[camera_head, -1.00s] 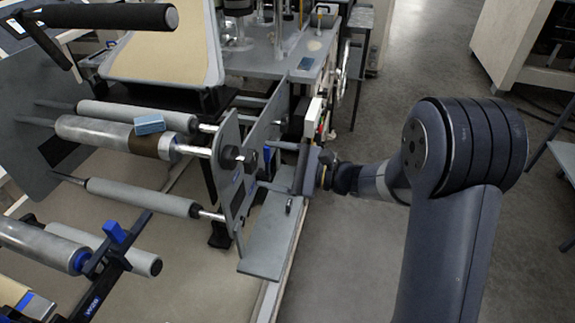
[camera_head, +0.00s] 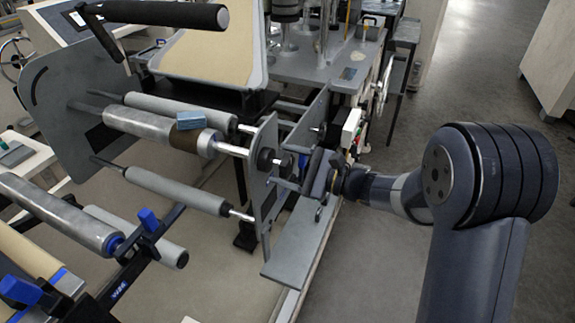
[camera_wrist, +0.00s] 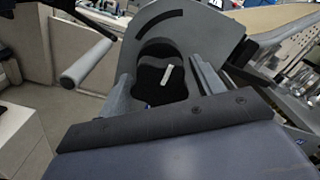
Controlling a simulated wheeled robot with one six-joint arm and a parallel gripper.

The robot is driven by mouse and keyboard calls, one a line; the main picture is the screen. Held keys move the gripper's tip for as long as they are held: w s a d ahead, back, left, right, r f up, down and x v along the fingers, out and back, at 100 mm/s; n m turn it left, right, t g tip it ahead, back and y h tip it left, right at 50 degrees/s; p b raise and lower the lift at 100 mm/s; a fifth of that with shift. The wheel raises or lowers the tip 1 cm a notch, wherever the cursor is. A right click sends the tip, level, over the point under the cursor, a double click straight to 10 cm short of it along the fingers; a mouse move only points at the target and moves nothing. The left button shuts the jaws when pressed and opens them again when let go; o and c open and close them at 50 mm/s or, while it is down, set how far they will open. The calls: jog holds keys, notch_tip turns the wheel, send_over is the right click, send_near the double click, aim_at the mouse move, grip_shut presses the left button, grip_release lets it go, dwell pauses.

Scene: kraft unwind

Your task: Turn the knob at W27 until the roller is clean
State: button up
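A black knob (camera_head: 266,160) sits on the outer side of the grey side plate (camera_head: 268,215), at the end of a roller shaft. In the wrist view a black lobed knob (camera_wrist: 160,82) with a white mark is ahead of my gripper. The silver roller (camera_head: 150,125) carries a brown band (camera_head: 184,137) near its right end. My gripper (camera_head: 308,172) is just right of the knob, close to it; I cannot tell whether they touch. Its fingers are not clear in either view, so its opening is uncertain. No W27 label is readable.
A blue block (camera_head: 190,120) rests on the silver roller. Grey rollers (camera_head: 175,188) lie above and below it. A grey shelf (camera_head: 300,245) extends below my gripper. A black handle bar (camera_head: 165,13) crosses the upper left. Open floor (camera_head: 380,285) lies to the right.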

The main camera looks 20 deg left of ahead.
jog(key=c, duration=0.7)
